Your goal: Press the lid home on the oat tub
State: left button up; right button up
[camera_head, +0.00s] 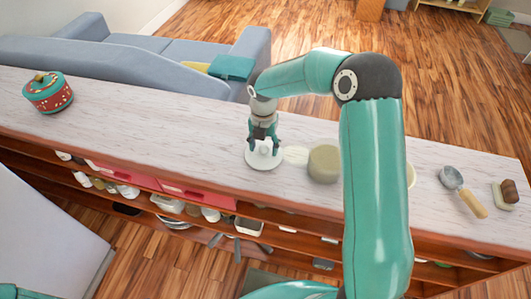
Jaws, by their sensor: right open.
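My right gripper (263,147) points down at the counter, its fingers apart around the middle of a round white lid-like piece (262,163). I cannot tell whether the fingers touch it, or whether it lies on the counter or on something low. Just right of it is a pale, flat round patch (295,155). Beside that stands a squat beige round tub (324,163), partly hidden by my right arm. Which of these is the oat tub is not clear. My left gripper is not in view.
The pale counter (160,118) is clear to the left, up to a red and green lidded pot (48,92). A scoop (452,178) and a brush (507,193) lie at the right. Shelves below hold dishes. A blue sofa (130,68) stands behind.

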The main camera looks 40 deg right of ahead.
dwell(0.8)
grip_shut()
